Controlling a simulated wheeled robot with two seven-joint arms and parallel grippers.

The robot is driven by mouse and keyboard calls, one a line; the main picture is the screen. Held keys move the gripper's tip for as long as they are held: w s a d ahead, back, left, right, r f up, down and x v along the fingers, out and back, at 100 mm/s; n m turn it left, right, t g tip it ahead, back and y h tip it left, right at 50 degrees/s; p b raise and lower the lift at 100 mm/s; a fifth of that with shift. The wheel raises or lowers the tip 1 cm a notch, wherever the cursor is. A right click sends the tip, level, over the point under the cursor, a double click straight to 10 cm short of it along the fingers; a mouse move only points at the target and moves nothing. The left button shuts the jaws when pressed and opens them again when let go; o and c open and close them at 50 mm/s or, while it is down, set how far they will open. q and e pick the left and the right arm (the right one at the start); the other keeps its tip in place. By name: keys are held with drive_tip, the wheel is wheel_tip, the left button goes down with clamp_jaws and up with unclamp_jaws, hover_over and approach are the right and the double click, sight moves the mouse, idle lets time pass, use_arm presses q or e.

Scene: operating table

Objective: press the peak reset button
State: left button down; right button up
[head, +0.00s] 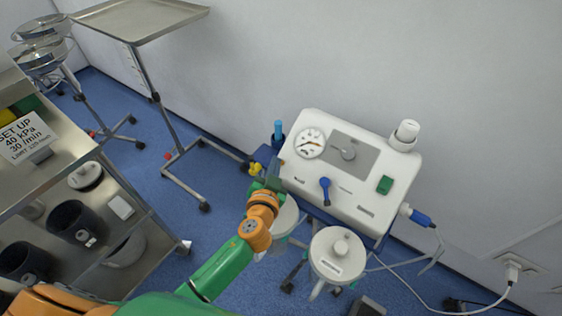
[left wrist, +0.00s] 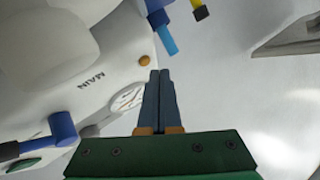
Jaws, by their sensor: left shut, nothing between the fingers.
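The white suction unit (head: 345,200) stands by the wall, with a round gauge (head: 309,143), a blue lever (head: 325,190) and a green switch (head: 384,184). A small orange button (left wrist: 144,60) sits near the housing's edge, close to the gauge, in the left wrist view. No label for it is readable, and my gripper's end covers that area in the head view. My left gripper (head: 273,168) is shut and empty at the unit's left side. Its fingertips (left wrist: 159,74) appear just beside the orange button; contact cannot be told. My right gripper is out of view.
White-lidded canisters (head: 338,255) hang below the unit. A steel cart (head: 60,170) with a sign stands at left, and a tray stand (head: 140,20) behind it. A cable runs to a wall socket (head: 512,270). A blue-tipped part (head: 278,130) rises left of the unit.

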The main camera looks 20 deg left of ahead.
use_arm(q)
drive_tip(key=shift+f, duration=0.1)
idle(0.7)
drive_tip(key=shift+w+d+f+b, duration=0.1)
drive_tip(key=shift+w+f+b, duration=0.15)
drive_tip(key=shift+b, duration=0.25)
drive_tip(key=shift+w+f+b, duration=0.2)
drive_tip(key=shift+f+b, duration=0.15)
drive_tip(key=shift+b, duration=0.15)
idle(0.4)
drive_tip(key=shift+r, duration=0.1)
drive_tip(key=shift+s+r+p, duration=0.45)
drive_tip(key=shift+r+p, duration=0.15)
drive_tip(key=shift+p, duration=0.15)
drive_tip(key=s+r+p, duration=0.1)
drive_tip(key=r+p, duration=0.1)
drive_tip(key=s+a+r+p, duration=0.1)
drive_tip(key=r+p, duration=0.1)
drive_tip(key=shift+s+a, duration=0.1)
drive_tip(key=shift+s, duration=0.25)
